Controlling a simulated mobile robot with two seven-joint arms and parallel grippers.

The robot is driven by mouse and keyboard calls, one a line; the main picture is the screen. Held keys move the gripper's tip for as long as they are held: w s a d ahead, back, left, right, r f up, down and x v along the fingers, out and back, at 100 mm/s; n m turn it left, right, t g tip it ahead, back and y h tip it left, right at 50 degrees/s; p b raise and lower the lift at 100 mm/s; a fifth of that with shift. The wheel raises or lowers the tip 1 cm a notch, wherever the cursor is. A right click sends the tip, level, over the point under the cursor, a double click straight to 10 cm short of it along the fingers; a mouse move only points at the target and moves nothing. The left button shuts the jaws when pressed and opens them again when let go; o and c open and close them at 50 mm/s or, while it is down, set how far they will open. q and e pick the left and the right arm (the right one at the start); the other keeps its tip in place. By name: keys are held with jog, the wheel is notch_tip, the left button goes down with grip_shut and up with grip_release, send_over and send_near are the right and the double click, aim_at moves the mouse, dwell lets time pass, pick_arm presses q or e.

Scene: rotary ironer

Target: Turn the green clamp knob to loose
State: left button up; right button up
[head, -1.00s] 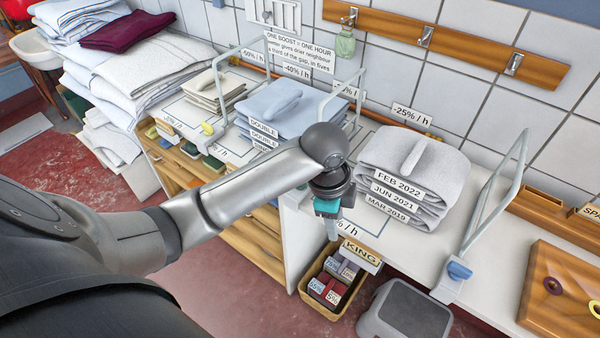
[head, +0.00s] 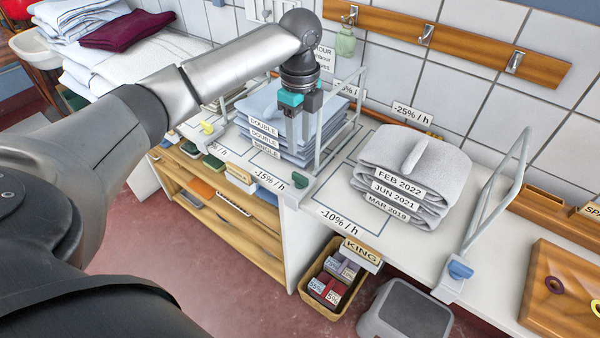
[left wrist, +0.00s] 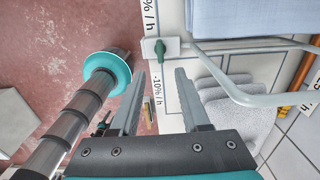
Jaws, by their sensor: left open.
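The green clamp knob (head: 300,180) sits at the front edge of the white counter, at the foot of a pale wire divider between the blue and grey linen stacks. It also shows in the left wrist view (left wrist: 155,48), near the top, with a green lever on a pale base. My left gripper (head: 302,138) is open and empty, pointing down in front of the blue stack, above and behind the knob in the head view. In the left wrist view its two fingers (left wrist: 159,76) are spread apart, with the knob beyond their tips and not touched.
A wire divider (head: 338,115) stands close beside the left gripper. Blue linens (head: 290,105) lie to its left and grey linens (head: 415,165) to its right. Another divider has a blue knob (head: 460,270). A basket (head: 335,287) and a grey stool (head: 405,312) are below.

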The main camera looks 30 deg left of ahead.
aim_at(300, 175)
pick_arm(q)
notch_tip(300, 175, down, 11)
jog(key=shift+f+b, duration=0.1)
jog(key=shift+b, duration=0.6)
grip_shut()
